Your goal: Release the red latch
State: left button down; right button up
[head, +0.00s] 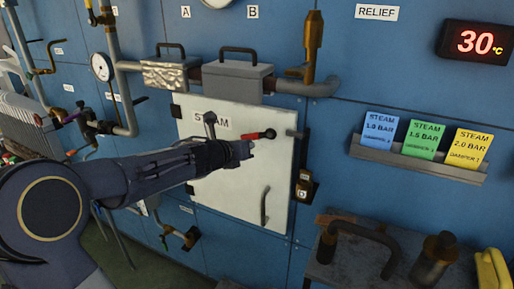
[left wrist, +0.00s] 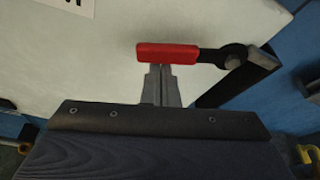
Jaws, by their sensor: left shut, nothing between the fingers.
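The red latch (head: 257,135) has a red handle on a dark pivot at the right side of a white panel marked STEAM (head: 230,185). In the left wrist view the red latch (left wrist: 167,53) lies level, with its pivot at its right end. My left gripper (head: 246,150) is shut and empty. In the left wrist view the fingertips of my left gripper (left wrist: 160,72) are at the lower edge of the red handle; I cannot tell whether they touch it. My right gripper is not in view.
A grey bar handle (head: 265,206) is on the lower right of the panel. A dark box marked D (head: 304,190) is right of the panel. A rack (head: 415,165) holds three STEAM cards. A bench with a pipe (head: 365,235) stands at the lower right.

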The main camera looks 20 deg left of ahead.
pick_arm(q)
jog(key=shift+a+r+m+y+p, duration=0.15)
jog(key=shift+a+r+m+p, duration=0.1)
jog(key=shift+r+p, duration=0.25)
jog(key=shift+a+r+m+y+p, duration=0.15)
jog(key=shift+a+r+p, duration=0.15)
jog(key=shift+r, duration=0.35)
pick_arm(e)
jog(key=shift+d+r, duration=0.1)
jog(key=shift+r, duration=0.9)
pick_arm(q)
jog(key=shift+r, duration=0.15)
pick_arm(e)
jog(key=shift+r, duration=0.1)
pick_arm(q)
notch_tip(320, 180, down, 5)
jog(key=b, duration=0.5)
jog(key=d+p+v, duration=0.1)
jog(key=p+v, duration=0.3)
jog(key=v, duration=0.6)
jog(key=shift+a+r, duration=0.2)
jog(key=shift+r, duration=0.25)
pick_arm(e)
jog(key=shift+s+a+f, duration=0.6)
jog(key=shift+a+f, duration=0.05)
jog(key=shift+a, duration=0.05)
